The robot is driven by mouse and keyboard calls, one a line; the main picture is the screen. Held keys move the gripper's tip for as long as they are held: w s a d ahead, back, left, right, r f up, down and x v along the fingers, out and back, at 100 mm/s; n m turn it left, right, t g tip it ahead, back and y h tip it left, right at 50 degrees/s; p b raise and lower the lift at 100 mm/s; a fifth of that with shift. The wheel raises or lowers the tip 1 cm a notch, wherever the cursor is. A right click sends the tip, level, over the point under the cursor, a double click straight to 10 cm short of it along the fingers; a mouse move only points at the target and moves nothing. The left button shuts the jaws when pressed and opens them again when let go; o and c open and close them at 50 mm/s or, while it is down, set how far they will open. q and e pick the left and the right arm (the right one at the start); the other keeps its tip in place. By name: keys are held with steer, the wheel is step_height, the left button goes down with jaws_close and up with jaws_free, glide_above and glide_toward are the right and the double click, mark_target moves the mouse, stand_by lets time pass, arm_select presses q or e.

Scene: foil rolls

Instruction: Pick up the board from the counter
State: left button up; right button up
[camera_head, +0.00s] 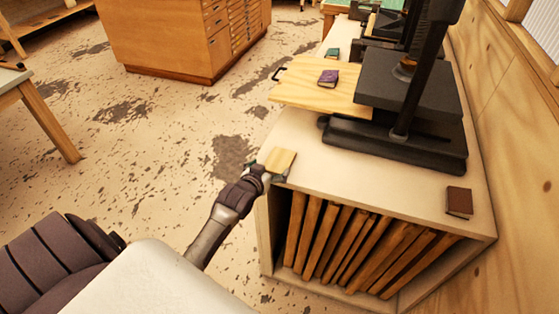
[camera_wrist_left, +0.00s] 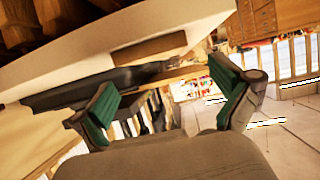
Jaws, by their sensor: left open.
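A small tan board (camera_head: 281,160) lies flat at the left edge of the counter (camera_head: 345,190) in the head view. My left gripper (camera_head: 266,169) is at that edge, right beside the board; I cannot tell whether it touches. In the left wrist view my left gripper (camera_wrist_left: 166,85) is open, its two green fingers wide apart with nothing between them. A brown flat piece (camera_wrist_left: 150,49) on the pale counter edge lies beyond the fingers there; it may be this board. My right gripper is in neither view.
A black press (camera_head: 400,105) stands on the counter, with a larger wooden panel (camera_head: 300,93) jutting left and a purple book (camera_head: 328,77) on it. A dark brown book (camera_head: 459,202) lies at right. Several wooden boards (camera_head: 340,240) fill the shelf below.

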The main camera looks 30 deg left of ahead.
mark_target(280, 160)
arm_select(q)
steer(key=shift+w, duration=0.45)
steer(key=x, duration=0.2)
steer(key=p+x, duration=0.1)
steer(key=x, duration=0.1)
steer(key=shift+w+d+f, duration=0.15)
steer(key=shift+w+f, duration=0.15)
steer(key=shift+s, duration=0.1)
steer(key=shift+c, duration=1.6)
steer(key=c, duration=0.7)
steer(key=shift+c, duration=0.2)
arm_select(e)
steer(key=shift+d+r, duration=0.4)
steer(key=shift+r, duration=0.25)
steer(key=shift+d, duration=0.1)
